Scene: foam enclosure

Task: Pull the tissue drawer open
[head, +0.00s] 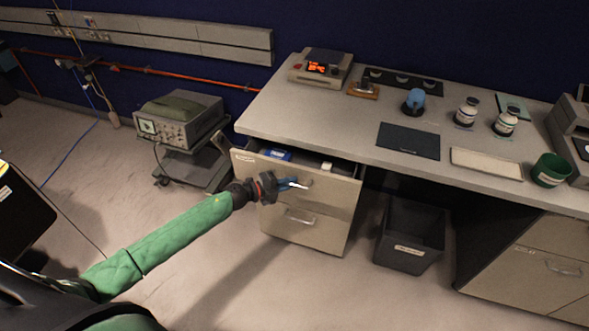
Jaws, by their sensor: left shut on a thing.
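A beige drawer cabinet stands under the left end of the bench. Its top drawer (252,167) is pulled partly out, and a blue packet (275,154) and a small white item (326,165) show inside it. The top drawer's handle is mostly hidden by my left gripper (298,184), which is shut on it at the drawer front. The lower drawer (302,228) is closed, with its own handle (300,217) free. My green-sleeved left arm reaches in from the lower left. My right gripper is not in view.
A grey bench top (340,115) carries bottles, a dark mat (408,141), a pale tray (499,164) and a green cup (550,170). A dark bin (410,235) stands right of the drawers. An oscilloscope cart (185,130) stands left. The floor in front is clear.

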